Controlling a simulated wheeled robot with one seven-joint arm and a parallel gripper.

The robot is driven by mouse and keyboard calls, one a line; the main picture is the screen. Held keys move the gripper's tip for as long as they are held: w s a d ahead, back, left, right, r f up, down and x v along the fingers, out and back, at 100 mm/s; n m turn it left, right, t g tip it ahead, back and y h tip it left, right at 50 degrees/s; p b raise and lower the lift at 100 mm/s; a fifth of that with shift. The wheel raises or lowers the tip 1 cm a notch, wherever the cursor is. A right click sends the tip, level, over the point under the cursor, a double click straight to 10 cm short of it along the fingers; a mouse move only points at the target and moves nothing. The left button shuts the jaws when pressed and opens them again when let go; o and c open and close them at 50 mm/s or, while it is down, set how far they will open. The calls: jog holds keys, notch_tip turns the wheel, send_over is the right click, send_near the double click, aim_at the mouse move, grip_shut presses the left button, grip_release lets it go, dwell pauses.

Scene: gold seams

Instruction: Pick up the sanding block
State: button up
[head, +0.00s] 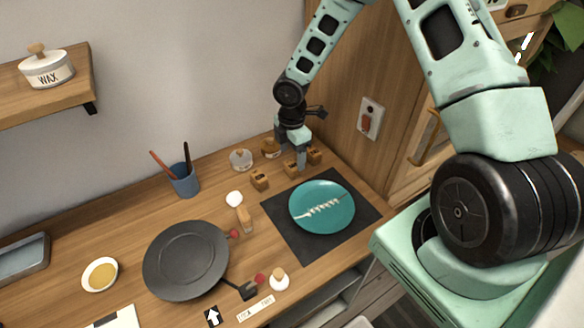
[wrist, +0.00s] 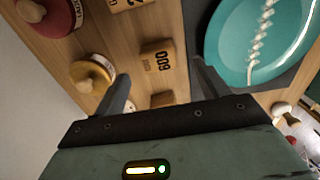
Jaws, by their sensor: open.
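Several small tan sanding blocks stand in a loose row on the wooden counter: a left one (head: 260,181), a middle one (head: 291,170) and a right one (head: 314,156). In the wrist view, the block marked 600 (wrist: 157,57) lies ahead between my fingers' lines. Another block (wrist: 162,99) shows closer to my gripper's body, and a third is cut by the top edge. My gripper (head: 302,160) points down close to the middle and right blocks. Its fingers (wrist: 162,80) are apart with nothing held. I cannot tell its exact height above the blocks.
A teal plate (head: 335,221) with a white seam lies on a dark mat (head: 285,237), right of the blocks. Lidded jars (head: 241,158) (wrist: 93,76) stand on the other side. A brush-like tool (head: 243,215) and dark pan (head: 186,260) lie nearer. A wooden cabinet rises behind.

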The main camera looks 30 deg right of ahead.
aim_at(292, 164)
jog(key=shift+w+d+f+p, duration=0.1)
jog(key=shift+f+p, duration=0.85)
jog(key=shift+f, duration=1.7)
jog(key=shift+c, duration=0.3)
jog(key=c, duration=1.1)
notch_tip(292, 164, up, 10)
jog(key=shift+r+b, duration=0.1)
jog(key=shift+b, duration=0.85)
jog(key=shift+o, duration=1.1)
jog(key=shift+c, duration=0.2)
